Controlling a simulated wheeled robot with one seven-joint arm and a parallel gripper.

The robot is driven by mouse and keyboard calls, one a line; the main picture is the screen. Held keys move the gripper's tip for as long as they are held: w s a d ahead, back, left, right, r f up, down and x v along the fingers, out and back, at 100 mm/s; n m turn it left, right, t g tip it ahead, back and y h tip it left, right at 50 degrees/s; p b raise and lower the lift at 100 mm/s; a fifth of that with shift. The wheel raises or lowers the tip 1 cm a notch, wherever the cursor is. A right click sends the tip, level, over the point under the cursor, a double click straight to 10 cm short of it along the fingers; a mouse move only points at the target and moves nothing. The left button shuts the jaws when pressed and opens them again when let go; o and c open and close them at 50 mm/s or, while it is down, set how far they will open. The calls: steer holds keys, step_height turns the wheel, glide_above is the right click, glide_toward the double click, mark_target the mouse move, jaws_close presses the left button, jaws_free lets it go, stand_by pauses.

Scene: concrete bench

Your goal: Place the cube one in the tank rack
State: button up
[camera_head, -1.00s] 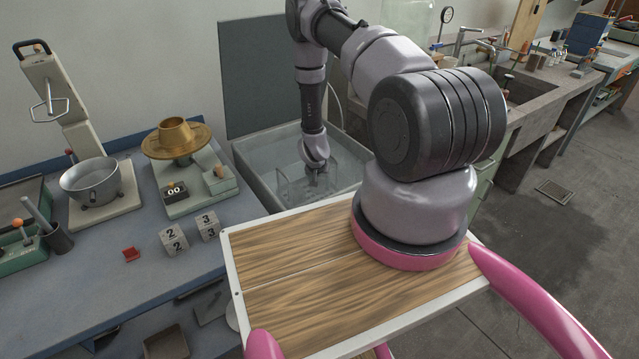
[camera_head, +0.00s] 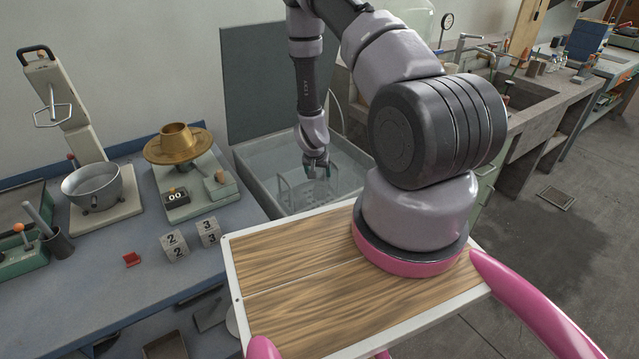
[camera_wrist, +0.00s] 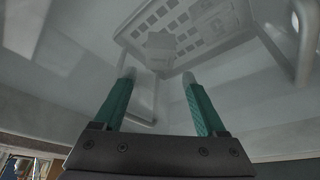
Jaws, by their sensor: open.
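The tank (camera_head: 262,184) is a clear-walled basin with its grey lid raised behind. The tank rack (camera_head: 284,196) is inside it, with tall handles; its perforated floor (camera_wrist: 204,45) shows in the wrist view. A blurred grey block, apparently cube one (camera_wrist: 160,41), sits on that floor; its number cannot be read. My gripper (camera_head: 319,172) is over the rack, pointing down. In the wrist view its green fingers (camera_wrist: 158,80) are spread and empty, apart from the block.
Two numbered cubes, two (camera_head: 175,246) and three (camera_head: 208,232), stand on the blue bench left of the tank. A small red piece (camera_head: 132,259), a brass-topped device (camera_head: 180,150) and a metal pan (camera_head: 92,188) are farther left. Rack handles (camera_wrist: 296,40) rise near my fingers.

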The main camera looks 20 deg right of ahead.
steer(key=a+r+t+y, duration=0.1)
steer(key=a+r+y, duration=0.15)
steer(key=r, duration=1.55)
steer(key=a+r+t+y, duration=0.1)
steer(key=a+r, duration=0.3)
steer(key=r, duration=1.3)
steer(key=s+a+r+n, duration=0.1)
steer(key=s+r, duration=0.4)
steer(key=r, duration=0.3)
steer(key=s+a+r+n, duration=0.1)
steer(key=s+r, duration=0.3)
steer(key=r, duration=0.3)
steer(key=s+r, duration=0.4)
steer(key=s, duration=0.4)
steer(key=s+r+t+y, duration=0.1)
steer(key=s+r, duration=0.3)
steer(key=s, duration=0.5)
steer(key=shift+a+r+n, duration=0.15)
steer(key=shift+a+n, duration=0.1)
steer(key=shift+n, duration=0.15)
